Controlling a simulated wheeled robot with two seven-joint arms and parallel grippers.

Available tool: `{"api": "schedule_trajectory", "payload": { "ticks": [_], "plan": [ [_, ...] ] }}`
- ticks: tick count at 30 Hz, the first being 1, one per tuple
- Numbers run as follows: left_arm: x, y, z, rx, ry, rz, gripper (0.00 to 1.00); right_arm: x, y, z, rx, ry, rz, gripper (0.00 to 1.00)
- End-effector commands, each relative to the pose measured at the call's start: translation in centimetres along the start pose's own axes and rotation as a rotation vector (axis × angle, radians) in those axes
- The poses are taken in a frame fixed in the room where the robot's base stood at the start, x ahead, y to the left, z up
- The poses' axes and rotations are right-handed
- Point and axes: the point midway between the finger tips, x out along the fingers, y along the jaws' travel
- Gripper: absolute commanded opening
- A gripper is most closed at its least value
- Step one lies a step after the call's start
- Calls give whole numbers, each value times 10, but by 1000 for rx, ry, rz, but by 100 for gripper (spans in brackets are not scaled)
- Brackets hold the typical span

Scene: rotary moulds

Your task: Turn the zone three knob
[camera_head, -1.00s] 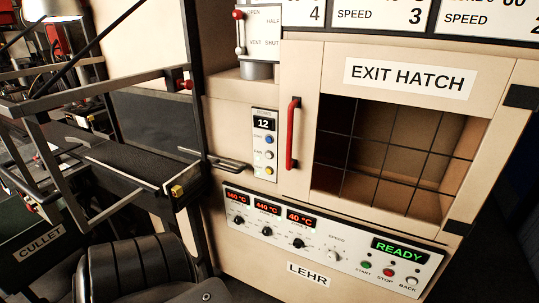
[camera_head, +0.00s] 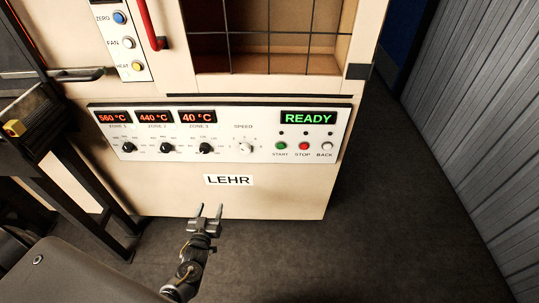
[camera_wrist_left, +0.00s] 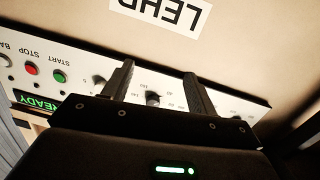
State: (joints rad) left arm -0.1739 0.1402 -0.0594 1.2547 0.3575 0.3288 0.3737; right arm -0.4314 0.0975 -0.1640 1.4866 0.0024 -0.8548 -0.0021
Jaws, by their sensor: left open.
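My left gripper (camera_head: 209,209) is in front of the lehr, lower in the picture than the LEHR label. Its two fingers are apart with nothing between them, and it is clear of the knob. In the left wrist view the panel appears upside down, and a black knob (camera_wrist_left: 152,98), seemingly zone three, shows between the open fingers (camera_wrist_left: 159,72). My right gripper is not in view.
The zone two knob (camera_head: 165,148) and the pale speed knob (camera_head: 246,148) flank it. START (camera_head: 281,146), STOP (camera_head: 304,146) and BACK buttons sit further right under the READY display (camera_head: 308,118). A red hatch handle (camera_head: 150,24) is above. Floor at right is clear.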

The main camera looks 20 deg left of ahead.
Motion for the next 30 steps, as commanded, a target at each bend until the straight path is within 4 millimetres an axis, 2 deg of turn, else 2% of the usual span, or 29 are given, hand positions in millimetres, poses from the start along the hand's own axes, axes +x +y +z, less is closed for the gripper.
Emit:
{"api": "schedule_trajectory", "payload": {
  "ticks": [1,3,6,9,15,19,30],
  "plan": [
    [15,-3,-11,-36,118,-3,58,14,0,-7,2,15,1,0],
    [25,-7,-44,-76,253,-7,58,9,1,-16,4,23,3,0],
    [30,-12,-80,-116,390,-6,58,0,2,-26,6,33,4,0],
    [30,-14,-100,-137,464,-3,58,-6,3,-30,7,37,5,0],
    [30,-14,-112,-145,493,-2,58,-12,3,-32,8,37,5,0],
    [40,-14,-117,-145,493,-1,58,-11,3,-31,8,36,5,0],
    [98,-17,-147,-143,491,-1,58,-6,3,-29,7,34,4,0]
  ]
}}
